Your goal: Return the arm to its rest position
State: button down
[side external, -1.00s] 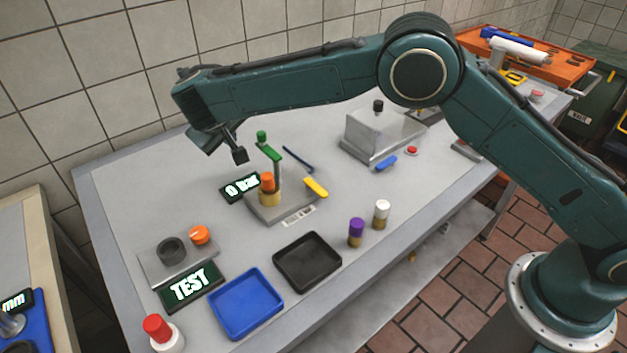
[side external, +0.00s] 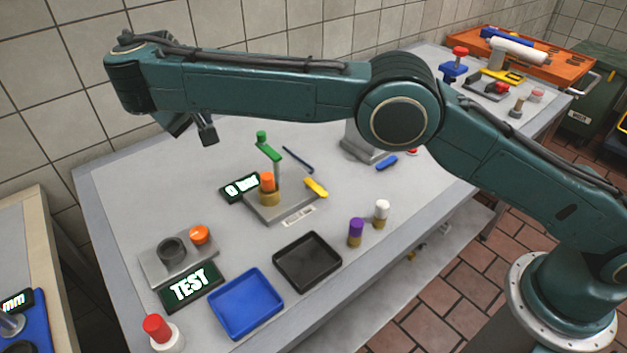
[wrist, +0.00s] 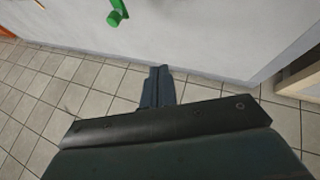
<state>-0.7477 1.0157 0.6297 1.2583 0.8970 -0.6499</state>
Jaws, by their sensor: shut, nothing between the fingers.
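My arm reaches across the upper part of the side view, with its forearm nearly level above the table. My gripper (side external: 208,136) hangs at its left end, over the far left part of the table near the tiled wall. It is shut and empty, and clear of the objects on the table. In the wrist view my gripper (wrist: 160,72) shows as dark closed fingers in front of wall tiles, with the table surface beyond. The green-handled press (side external: 268,152) stands to the right of my gripper and below it.
The press base holds an orange-capped vial (side external: 267,182). A blue tray (side external: 247,333), a black tray (side external: 308,262), purple-capped (side external: 356,230) and white-capped (side external: 381,211) vials, a TEST display (side external: 190,287) and a red-capped bottle (side external: 160,333) stand in front.

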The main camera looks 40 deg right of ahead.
jog(key=shift+s+a+r, duration=0.15)
jog(key=s+d+r+y, duration=0.1)
jog(key=d+r, duration=1)
jog(key=d, duration=0.1)
jog(key=s+d+r, duration=0.6)
jog(key=s+d, duration=0.3)
jog(key=d, duration=0.2)
jog(key=s+d+f+m+y, duration=0.1)
jog(key=s+d, duration=0.2)
jog(key=s, duration=0.4)
jog(key=s+d+f+y, duration=0.1)
jog(key=s+d, duration=0.3)
jog(key=s, duration=0.3)
jog(key=s+f, duration=0.4)
jog(key=s, duration=0.4)
jog(key=s+f+y, duration=0.1)
jog(key=s+f, duration=0.3)
jog(key=s, duration=0.4)
jog(key=shift+f+m+g, duration=0.3)
jog(key=shift+f+m, duration=0.05)
jog(key=shift+m, duration=0.05)
